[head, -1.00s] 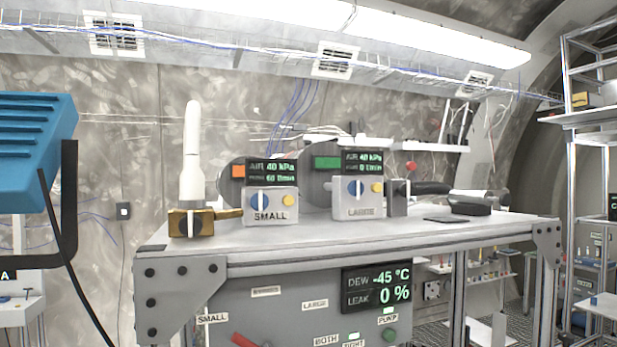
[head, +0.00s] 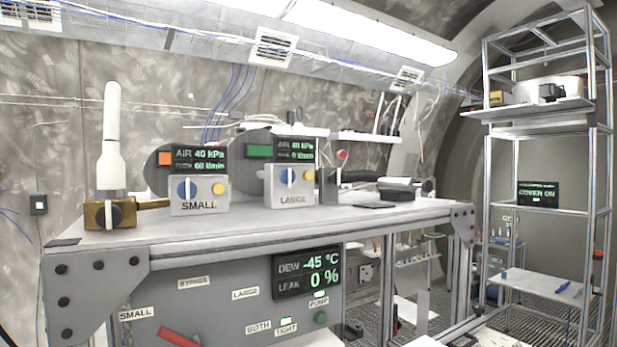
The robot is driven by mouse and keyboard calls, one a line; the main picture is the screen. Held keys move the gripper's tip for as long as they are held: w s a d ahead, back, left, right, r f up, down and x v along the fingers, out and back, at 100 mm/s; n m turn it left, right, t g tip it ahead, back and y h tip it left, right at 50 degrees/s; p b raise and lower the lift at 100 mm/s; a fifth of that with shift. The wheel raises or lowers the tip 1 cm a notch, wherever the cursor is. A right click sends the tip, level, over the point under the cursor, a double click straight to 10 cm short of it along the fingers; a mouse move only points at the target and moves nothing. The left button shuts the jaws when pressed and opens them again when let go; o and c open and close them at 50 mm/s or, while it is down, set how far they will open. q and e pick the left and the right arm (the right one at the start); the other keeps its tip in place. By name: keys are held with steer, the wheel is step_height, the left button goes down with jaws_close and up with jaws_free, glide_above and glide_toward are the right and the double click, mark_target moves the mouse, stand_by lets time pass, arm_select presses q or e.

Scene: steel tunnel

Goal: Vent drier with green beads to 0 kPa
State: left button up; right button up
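Two driers stand on the bench (head: 330,217). The one labelled LARGE has a green bead window (head: 259,151). Its front box (head: 290,200) carries a blue knob (head: 288,176) and a yellow button (head: 308,176). Its display (head: 295,151) seems to read AIR 40 kPa and 0 l/min. The drier labelled SMALL has an orange window (head: 165,158). Its box (head: 200,208) has a similar blue knob (head: 187,190) and yellow button (head: 218,188), and its display (head: 197,159) reads 40 kPa and 60 l/min. Neither of my grippers is in view.
A brass valve with a black knob (head: 117,214) and white cylinder (head: 112,130) stands at the left. Below, a panel (head: 220,305) has a red lever (head: 178,337) and a display (head: 307,271) reading DEW -45 °C, LEAK 0 %. A shelf rack (head: 485,200) stands right.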

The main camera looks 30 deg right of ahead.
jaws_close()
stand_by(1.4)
